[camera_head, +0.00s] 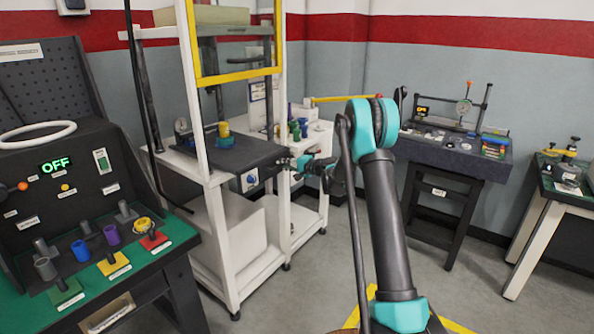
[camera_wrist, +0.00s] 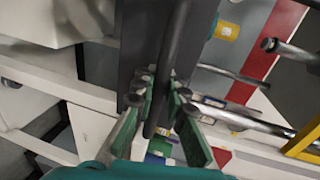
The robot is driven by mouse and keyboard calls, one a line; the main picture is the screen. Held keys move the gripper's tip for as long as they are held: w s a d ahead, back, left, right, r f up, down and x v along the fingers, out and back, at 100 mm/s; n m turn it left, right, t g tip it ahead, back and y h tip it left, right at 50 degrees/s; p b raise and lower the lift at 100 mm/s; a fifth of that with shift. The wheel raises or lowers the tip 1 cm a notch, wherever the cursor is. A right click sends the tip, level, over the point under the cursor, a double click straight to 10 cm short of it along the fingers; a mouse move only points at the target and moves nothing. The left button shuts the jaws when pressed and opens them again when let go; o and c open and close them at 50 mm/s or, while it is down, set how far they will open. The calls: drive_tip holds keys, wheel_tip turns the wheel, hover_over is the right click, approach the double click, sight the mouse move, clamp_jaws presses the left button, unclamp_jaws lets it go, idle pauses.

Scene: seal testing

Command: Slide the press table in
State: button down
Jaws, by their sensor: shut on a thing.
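The press table (camera_head: 190,150) is a dark flat slab in the white press frame. A blue holder with a yellow part (camera_head: 225,135) stands on it. My gripper (camera_head: 305,163) is at the slab's right edge. In the wrist view, my gripper (camera_wrist: 158,105) has its two fingers closed around a dark round bar (camera_wrist: 176,50), which runs alongside the dark slab (camera_wrist: 138,45). The bar looks like the table's handle; its far end is hidden. In the head view my arm and gripper hide most of the grip.
The white press frame (camera_head: 203,90) has a yellow guard (camera_head: 236,75) above the table. A control panel with sample pegs (camera_head: 90,240) stands at left. A dark gauge bench (camera_head: 450,155) and a green-topped table (camera_head: 570,185) stand at right. Grey floor is open between them.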

sight(276, 160)
drive_tip(key=x, duration=0.3)
drive_tip(key=r+x, duration=0.1)
drive_tip(key=x, duration=0.2)
drive_tip(key=shift+w+a+r, duration=0.15)
drive_tip(key=shift+w+a, duration=0.15)
drive_tip(key=shift+a, duration=0.05)
drive_tip(key=c, duration=1.5)
unclamp_jaws()
drive_tip(key=shift+c, duration=0.2)
drive_tip(key=v, duration=1.2)
